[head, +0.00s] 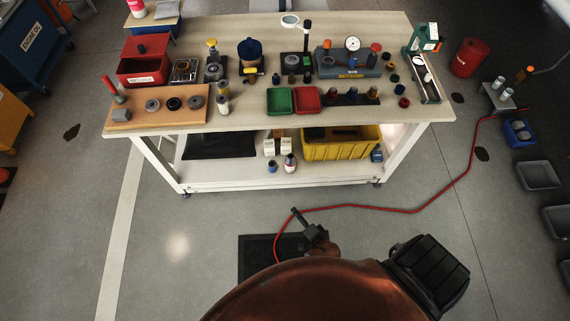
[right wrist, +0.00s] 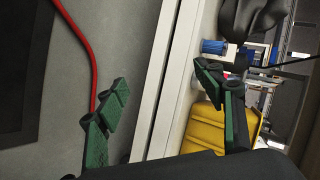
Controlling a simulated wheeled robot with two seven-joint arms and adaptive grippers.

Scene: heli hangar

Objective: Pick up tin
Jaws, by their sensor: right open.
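The bench's white edge (right wrist: 163,75) shows behind the gap. In the head view, a dark end part of my arm is low in the middle, short of the bench; its fingers are unclear. My left gripper is not seen.
The bench top (head: 240,117) is crowded with tools, cans, a red box (head: 145,71), and green and red trays. White containers (head: 270,146) stand on the shelf left of the yellow bin. A red hose (head: 400,211) crosses the floor before the bench. Open floor lies front left.

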